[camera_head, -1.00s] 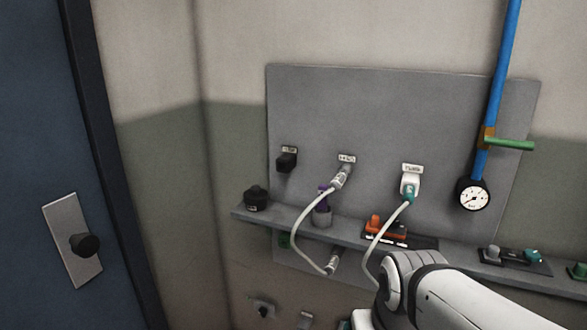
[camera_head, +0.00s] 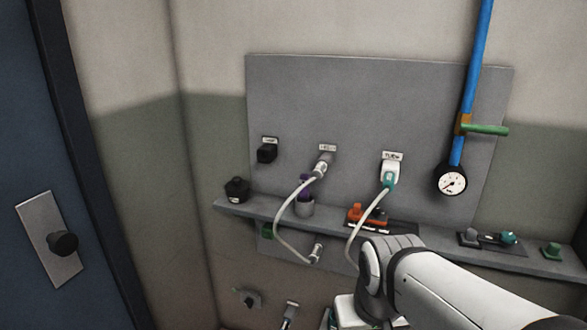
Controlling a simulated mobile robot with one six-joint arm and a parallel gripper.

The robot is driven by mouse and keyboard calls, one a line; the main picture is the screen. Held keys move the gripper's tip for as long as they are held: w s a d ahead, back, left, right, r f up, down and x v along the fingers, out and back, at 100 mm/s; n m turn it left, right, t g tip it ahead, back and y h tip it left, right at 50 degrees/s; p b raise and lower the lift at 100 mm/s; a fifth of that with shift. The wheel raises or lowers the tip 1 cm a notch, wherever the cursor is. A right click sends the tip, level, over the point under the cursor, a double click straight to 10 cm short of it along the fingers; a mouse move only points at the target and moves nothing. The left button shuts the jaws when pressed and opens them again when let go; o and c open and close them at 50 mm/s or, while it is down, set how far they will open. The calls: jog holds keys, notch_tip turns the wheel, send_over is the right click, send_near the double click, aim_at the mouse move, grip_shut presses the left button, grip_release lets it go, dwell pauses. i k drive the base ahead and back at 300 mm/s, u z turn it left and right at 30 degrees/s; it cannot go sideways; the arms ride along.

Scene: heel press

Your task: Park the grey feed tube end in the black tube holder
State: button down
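The grey feed tube end (camera_head: 321,166) sits at a labelled port on the grey wall panel, upper middle of the view. A pale tube (camera_head: 276,220) loops down from it to another grey end (camera_head: 316,252) below the shelf. A black block (camera_head: 267,153) under a small label, left of the feed tube end, looks like the black tube holder; nothing is seen in it. My arm enters from the lower right, below the shelf. My gripper is not clearly visible, so its state does not show.
A second tube with a teal end (camera_head: 389,180) hangs from a white port. A narrow shelf (camera_head: 340,216) carries a black knob-like piece (camera_head: 236,189), a grey cup, an orange piece and teal parts. A blue pipe (camera_head: 472,90) with gauge (camera_head: 450,180) stands right. A blue door is left.

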aim_at(318, 171)
jog(key=u, duration=2.1)
jog(key=k, duration=0.9)
jog(key=z, duration=1.15)
jog(key=i, duration=1)
jog(key=z, duration=0.05)
